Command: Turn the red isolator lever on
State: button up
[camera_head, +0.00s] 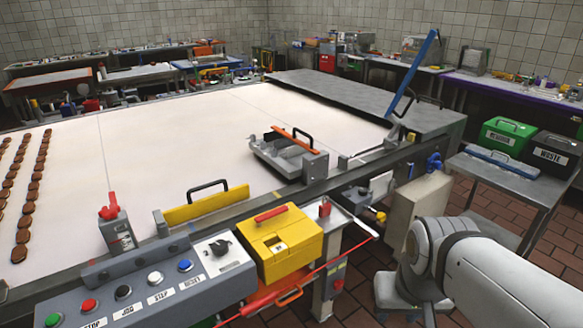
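A grey box (119,237) with a red lever-like handle (109,211) on top stands at the conveyor's near edge, on the left. A small red part (325,207) sits on the rail right of the yellow box. A grey box with a red knob or switch (338,285) hangs lower, below the conveyor edge. I cannot tell for sure which of these is the isolator lever, nor its on or off position. My white arm enters from the lower right and bends down near the table's corner. My gripper is outside the picture.
A yellow box (284,243) with a red handle and a grey button panel (150,289) line the near side. A red cord (345,257) runs below. The pale conveyor (130,150) carries rows of brown biscuits (22,236). A side table (502,188) holds green (507,137) and black (550,156) boxes.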

aim_at(259, 220)
jog(key=u, duration=0.45)
jog(key=i, duration=1)
jog(key=u, duration=0.7)
jog(key=k, duration=0.95)
jog(key=u, duration=0.15)
jog(key=i, duration=0.95)
jog(key=z, duration=0.05)
